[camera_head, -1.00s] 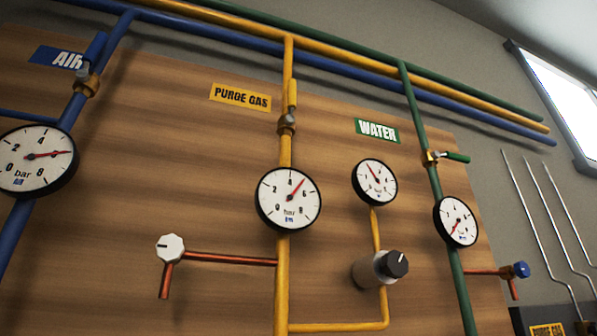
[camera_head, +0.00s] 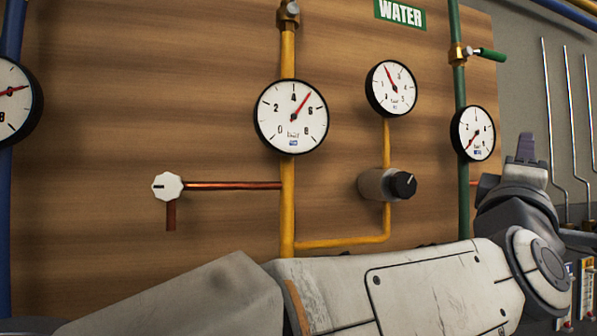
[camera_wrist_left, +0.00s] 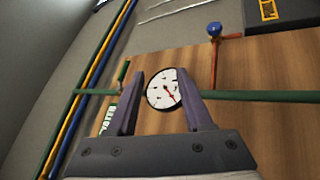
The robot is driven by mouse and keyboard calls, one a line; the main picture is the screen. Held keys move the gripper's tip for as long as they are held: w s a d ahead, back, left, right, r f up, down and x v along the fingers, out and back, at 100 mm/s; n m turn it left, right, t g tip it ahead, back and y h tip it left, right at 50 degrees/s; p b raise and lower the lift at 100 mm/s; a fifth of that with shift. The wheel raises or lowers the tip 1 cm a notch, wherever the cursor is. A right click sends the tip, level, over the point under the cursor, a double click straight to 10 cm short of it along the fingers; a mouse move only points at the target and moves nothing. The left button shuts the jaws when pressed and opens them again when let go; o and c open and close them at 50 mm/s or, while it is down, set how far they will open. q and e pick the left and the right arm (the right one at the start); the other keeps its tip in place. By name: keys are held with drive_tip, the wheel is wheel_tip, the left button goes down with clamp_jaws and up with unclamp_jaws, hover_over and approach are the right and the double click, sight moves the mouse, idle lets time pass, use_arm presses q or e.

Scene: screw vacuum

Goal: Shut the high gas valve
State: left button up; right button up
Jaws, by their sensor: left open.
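The high gas valve (camera_head: 288,14) is a brass fitting on the yellow gas pipe (camera_head: 287,190), cut by the top edge of the head view. Its handle is out of the picture now. My left gripper (camera_head: 526,150) is at the right of the head view, pointing up, in front of the green pipe side and well away from the gas valve. In the left wrist view my left gripper (camera_wrist_left: 161,85) is open, with the water gauge (camera_wrist_left: 164,90) seen between its fingers and nothing held. My right gripper is out of view.
A pressure gauge (camera_head: 291,116) sits below the gas valve. The green-handled water valve (camera_head: 462,53) is at the upper right and shows in the left wrist view (camera_wrist_left: 122,75). A black-and-silver knob (camera_head: 388,184) and a white knob (camera_head: 167,186) stick out lower down.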

use_arm(q)
drive_tip(key=s+a+r+n+t+y+p, duration=0.2)
drive_tip(key=a+r+n+t+y, duration=0.3)
drive_tip(key=r+n, duration=0.4)
drive_tip(key=s+a+r+n+t+y+p, duration=0.3)
drive_tip(key=a+r+n+t+y, duration=0.3)
drive_tip(key=r, duration=0.5)
drive_tip(key=s+a+r+n+g+y+p, duration=0.2)
drive_tip(key=a+r+n+g+y+p, duration=0.15)
drive_tip(key=a+n+y, duration=0.55)
drive_tip(key=s+a+r+n+g+y+p, duration=0.2)
drive_tip(key=a+n+g+y, duration=0.4)
drive_tip(key=n, duration=0.5)
drive_tip(key=w+a+r+t+y+p, duration=0.1)
drive_tip(key=w+a+r+p, duration=0.2)
drive_tip(key=w, duration=0.6)
drive_tip(key=shift+a+r+t+y+p, duration=0.2)
drive_tip(key=shift+a+t+y+p, duration=0.25)
drive_tip(key=shift+p, duration=0.6)
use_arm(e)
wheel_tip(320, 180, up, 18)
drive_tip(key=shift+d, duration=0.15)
use_arm(q)
drive_tip(key=shift+a, duration=0.1)
drive_tip(key=shift+h, duration=0.25)
clamp_jaws()
drive_tip(key=shift+s, duration=0.1)
